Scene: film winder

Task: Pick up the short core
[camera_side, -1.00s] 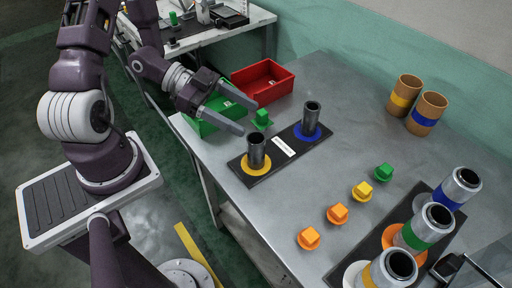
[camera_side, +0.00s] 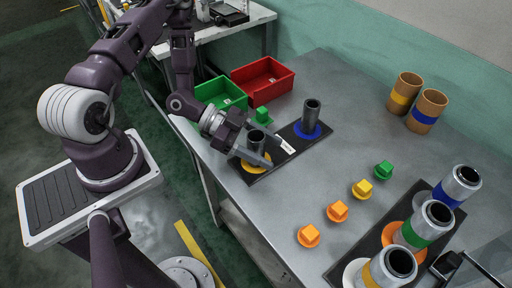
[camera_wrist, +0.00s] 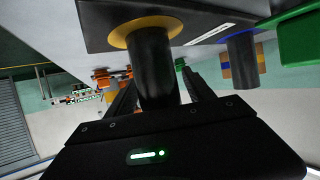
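A dark grey cylindrical core (camera_side: 257,137) stands upright on the yellow ring (camera_side: 247,167) of a black plate (camera_side: 281,159). A similar dark core (camera_side: 311,110) stands on the blue ring at the plate's far end. I cannot tell for certain which is the short one. My gripper (camera_side: 281,157) is open, low over the plate, with its fingers on either side of the yellow-ring core. In the wrist view that core (camera_wrist: 155,70) shows between the two fingers, its near end partly hidden by the gripper body.
A green bin (camera_side: 212,88) and red bin (camera_side: 276,93) stand at the back left, with a green knob (camera_side: 262,115) nearby. Several small coloured knobs (camera_side: 337,211) and a rack of silver rolls (camera_side: 408,232) occupy the right. Two brown tubes (camera_side: 427,112) stand at the back right.

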